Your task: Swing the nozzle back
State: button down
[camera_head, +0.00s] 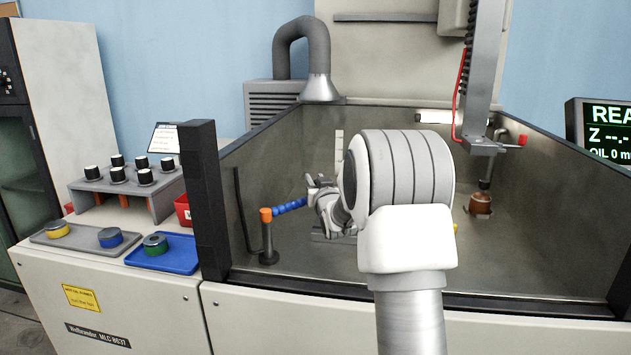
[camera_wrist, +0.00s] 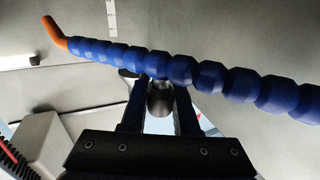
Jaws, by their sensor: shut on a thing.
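The nozzle is a blue segmented hose (camera_head: 290,206) running from an orange-topped post (camera_head: 266,235) at the left of the tank. Its far part is hidden behind my arm in the head view. In the wrist view the blue hose (camera_wrist: 215,77) crosses the picture and ends in a bent orange tip (camera_wrist: 55,32) at upper left. My gripper (camera_head: 318,182) is inside the tank, at the hose. In the wrist view its two fingers (camera_wrist: 158,80) reach up to the hose and are shut on it around the middle of the visible length.
Tank walls (camera_head: 560,190) surround the gripper, with a dark front corner post (camera_head: 203,190) at left. A vertical machine head (camera_head: 485,80) hangs at right above a brown workpiece (camera_head: 480,203). The tank floor near the hose looks mostly clear.

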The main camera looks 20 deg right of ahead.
jog(key=w+a+n+y+p, duration=0.5)
jog(key=w+y+p, duration=0.1)
jog(key=y+p, duration=0.1)
jog(key=shift+w+n+y, duration=0.25)
jog(key=shift+n+y, duration=0.05)
jog(key=shift+y, duration=0.6)
jog(key=c, duration=0.7)
grip_release()
jog(key=shift+o, duration=0.2)
jog(key=p+v, duration=0.1)
jog(key=v, duration=1.6)
jog(key=shift+s+r, duration=0.25)
